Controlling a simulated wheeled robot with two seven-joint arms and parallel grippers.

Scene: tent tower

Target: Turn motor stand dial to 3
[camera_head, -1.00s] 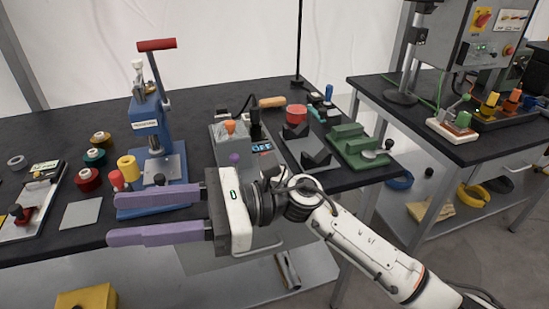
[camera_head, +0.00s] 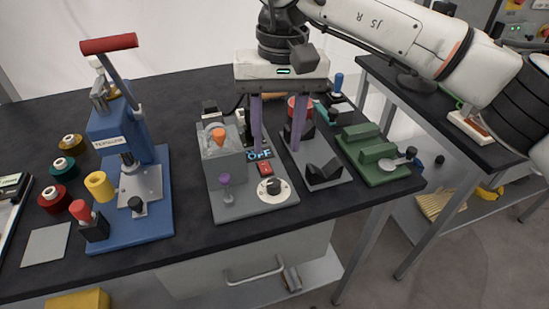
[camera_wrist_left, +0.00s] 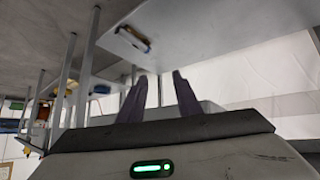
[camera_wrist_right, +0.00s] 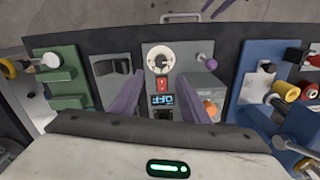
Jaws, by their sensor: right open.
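The motor stand (camera_head: 237,203) is a grey unit on the black table, with a blue display reading OFF (camera_head: 259,154) and a red switch (camera_head: 265,169). Its dial (camera_head: 270,187) is a round white plate with a dark knob near the front edge; it also shows in the right wrist view (camera_wrist_right: 161,59). The dial's numbers are too small to read. My right gripper (camera_head: 277,150) is open and empty, its purple fingers pointing down above the stand, behind the dial. In the right wrist view, the fingers (camera_wrist_right: 166,100) straddle the display. My left gripper (camera_wrist_left: 161,78) appears only in its wrist view, fingers apart, below table level.
A blue press (camera_head: 130,200) with a red-handled lever stands left of the motor stand.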

